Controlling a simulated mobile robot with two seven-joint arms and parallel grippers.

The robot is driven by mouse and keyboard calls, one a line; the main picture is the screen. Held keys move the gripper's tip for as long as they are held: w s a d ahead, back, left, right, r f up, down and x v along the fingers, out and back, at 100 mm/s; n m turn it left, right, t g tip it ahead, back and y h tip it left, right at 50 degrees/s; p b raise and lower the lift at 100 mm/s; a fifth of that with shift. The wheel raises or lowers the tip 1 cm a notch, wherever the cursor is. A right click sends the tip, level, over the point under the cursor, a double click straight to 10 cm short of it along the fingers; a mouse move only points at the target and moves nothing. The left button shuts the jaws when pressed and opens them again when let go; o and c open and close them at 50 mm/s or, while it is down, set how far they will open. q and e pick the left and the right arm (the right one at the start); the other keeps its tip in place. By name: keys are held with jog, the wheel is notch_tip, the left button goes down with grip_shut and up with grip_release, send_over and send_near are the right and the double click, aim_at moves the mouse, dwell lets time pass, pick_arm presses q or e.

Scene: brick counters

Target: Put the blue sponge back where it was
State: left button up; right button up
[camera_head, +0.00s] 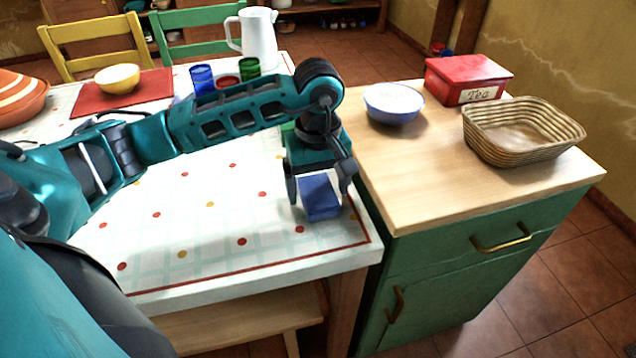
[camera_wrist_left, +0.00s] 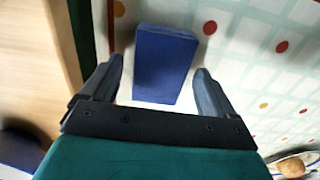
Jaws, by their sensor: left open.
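The blue sponge (camera_head: 320,197) is a small block on the white dotted tablecloth, near the table's right front corner. In the left wrist view the sponge (camera_wrist_left: 165,62) lies ahead of and partly between the fingertips. My left gripper (camera_head: 322,190) points down over it with its fingers apart, one on each side. In the left wrist view the open left gripper (camera_wrist_left: 158,82) shows a gap between each finger and the sponge. My right gripper is not in view.
A green cabinet with a wooden top (camera_head: 430,190) adjoins the table (camera_head: 200,220). On it stand a blue-white bowl (camera_head: 393,104), a red tea tin (camera_head: 467,80) and a wicker basket (camera_head: 522,132). A white pitcher (camera_head: 258,38) and coloured cups stand behind my arm.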

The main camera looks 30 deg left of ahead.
aim_at(318, 191)
pick_arm(q)
jog(key=shift+r+p, duration=0.3)
jog(key=shift+r, duration=0.25)
notch_tip(318, 191, up, 11)
jog(key=p, duration=0.1)
jog(key=shift+r+p, duration=0.15)
jog(key=shift+p, duration=0.15)
